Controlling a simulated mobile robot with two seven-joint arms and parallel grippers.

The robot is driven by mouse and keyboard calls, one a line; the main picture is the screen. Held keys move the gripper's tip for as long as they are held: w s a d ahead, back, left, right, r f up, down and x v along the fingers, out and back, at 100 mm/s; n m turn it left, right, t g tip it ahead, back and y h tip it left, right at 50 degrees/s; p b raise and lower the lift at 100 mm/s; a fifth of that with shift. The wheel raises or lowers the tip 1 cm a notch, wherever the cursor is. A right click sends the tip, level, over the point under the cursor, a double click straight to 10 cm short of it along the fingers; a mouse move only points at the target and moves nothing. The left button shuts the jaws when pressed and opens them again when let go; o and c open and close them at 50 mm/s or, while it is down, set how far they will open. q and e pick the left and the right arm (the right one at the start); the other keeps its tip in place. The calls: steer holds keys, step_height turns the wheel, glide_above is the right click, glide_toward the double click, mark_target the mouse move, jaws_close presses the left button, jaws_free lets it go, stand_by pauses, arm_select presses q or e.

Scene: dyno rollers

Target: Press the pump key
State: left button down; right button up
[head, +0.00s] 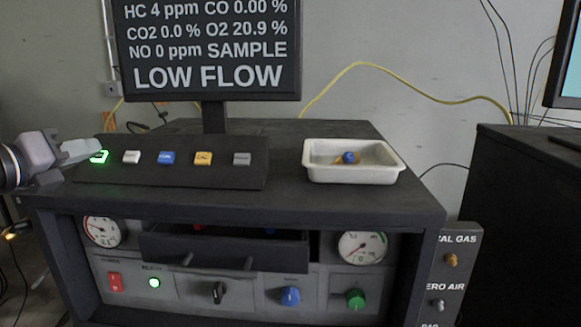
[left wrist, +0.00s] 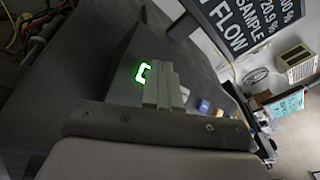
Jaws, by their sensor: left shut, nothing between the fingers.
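A dark sloped key panel (head: 215,180) on the cabinet top carries a row of keys. The leftmost key (head: 99,157) glows green; it also shows lit in the left wrist view (left wrist: 142,73). To its right are a white key (head: 131,157), a blue key (head: 167,158), a yellow key (head: 203,158) and a grey key (head: 241,158). Their labels are too small to read surely. My left gripper (head: 98,148) is shut and empty, its fingertips at the green-lit key and partly covering it. I cannot tell whether they touch it. My right gripper is not in view.
A monitor (head: 208,45) behind the panel reads LOW FLOW. A white tray (head: 353,173) holding small items stands at the right of the cabinet top (head: 290,190). An open drawer (head: 225,248), gauges and knobs are on the front. Bare top lies between panel and tray.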

arm_select(q)
steer(key=shift+s+r, duration=0.35)
steer(key=shift+s+r+p, duration=0.25)
steer(key=shift+r+p, duration=0.2)
steer(key=shift+p, duration=0.1)
steer(key=s+r+p, duration=0.1)
steer(key=r, duration=0.1)
steer(key=s+r+p, duration=0.1)
steer(key=s, duration=0.1)
steer(key=shift+s+a+r, duration=0.15)
steer(key=shift+r, duration=0.2)
